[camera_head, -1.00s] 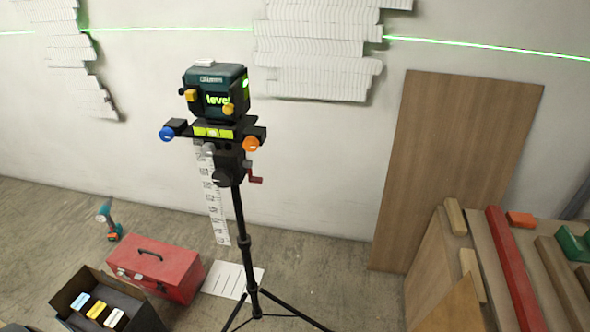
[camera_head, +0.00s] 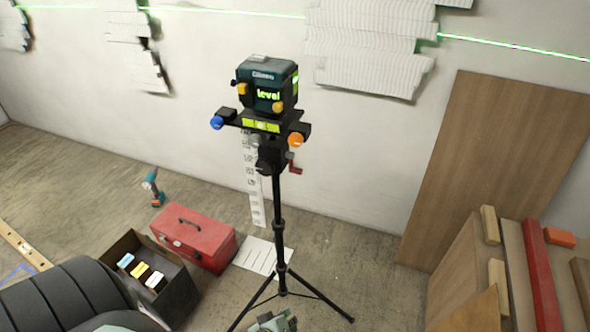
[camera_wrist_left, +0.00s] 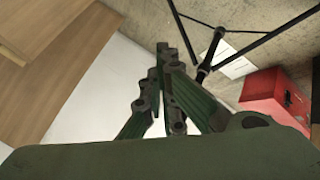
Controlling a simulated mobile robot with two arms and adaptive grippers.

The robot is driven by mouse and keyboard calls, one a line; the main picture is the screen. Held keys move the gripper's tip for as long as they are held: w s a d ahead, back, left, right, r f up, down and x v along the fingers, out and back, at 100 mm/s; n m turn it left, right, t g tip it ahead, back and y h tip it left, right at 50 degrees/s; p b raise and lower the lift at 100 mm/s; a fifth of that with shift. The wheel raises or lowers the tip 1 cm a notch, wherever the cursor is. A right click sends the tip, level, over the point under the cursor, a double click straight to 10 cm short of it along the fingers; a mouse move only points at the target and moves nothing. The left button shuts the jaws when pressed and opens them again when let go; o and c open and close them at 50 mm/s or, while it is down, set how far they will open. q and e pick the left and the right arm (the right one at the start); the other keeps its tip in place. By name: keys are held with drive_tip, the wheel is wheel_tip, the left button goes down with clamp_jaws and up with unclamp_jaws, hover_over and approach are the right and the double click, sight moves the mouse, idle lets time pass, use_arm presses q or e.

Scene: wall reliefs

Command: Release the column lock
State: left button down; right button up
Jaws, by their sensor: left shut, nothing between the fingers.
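A black tripod (camera_head: 278,210) stands in the middle of the head view and carries a teal laser level (camera_head: 266,84) reading "level". Below the level are a blue knob (camera_head: 217,123), an orange knob (camera_head: 296,140) and a red crank (camera_head: 295,169). A dark round knob (camera_head: 268,160) sits at the column top; I cannot tell which part is the column lock. My left gripper (camera_head: 275,320) is at the bottom edge, low in front of the tripod and apart from the column. In the left wrist view its fingers (camera_wrist_left: 164,52) are shut and empty, with tripod legs (camera_wrist_left: 262,42) beyond.
A red toolbox (camera_head: 200,240), an open dark box (camera_head: 165,290) and a drill (camera_head: 153,187) are on the floor at left. A paper sheet (camera_head: 262,256) lies by the legs. A wooden board (camera_head: 480,165) leans at right behind stacked planks.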

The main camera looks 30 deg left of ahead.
use_arm(q)
drive_tip(key=w+a+r+n+t+y+p, duration=0.1)
drive_tip(key=w+a+r+n+t, duration=0.1)
drive_tip(key=r, duration=1)
drive_tip(key=w+a+r+n+t+y+p, duration=0.1)
drive_tip(key=w+a+r+n, duration=0.3)
drive_tip(key=r, duration=0.7)
drive_tip(key=w+a+r+n+t+y+p, duration=0.1)
drive_tip(key=w+a+r+n+t+p, duration=0.1)
drive_tip(key=r, duration=1)
drive_tip(key=w+a+n+t, duration=0.1)
drive_tip(key=w+a+n, duration=0.1)
drive_tip(key=a+n, duration=0.1)
drive_tip(key=shift+r+t+y, duration=0.3)
use_arm(e)
drive_tip(key=r, duration=0.3)
drive_tip(key=s+r, duration=0.1)
drive_tip(key=r, duration=0.1)
drive_tip(key=shift+d+r, duration=0.15)
drive_tip(key=shift+d, duration=0.05)
use_arm(q)
drive_tip(key=p+x, duration=0.2)
drive_tip(key=x, duration=1.2)
use_arm(e)
drive_tip(key=shift+w+a+r, duration=0.1)
drive_tip(key=shift+a+r, duration=0.1)
drive_tip(key=shift+r, duration=1)
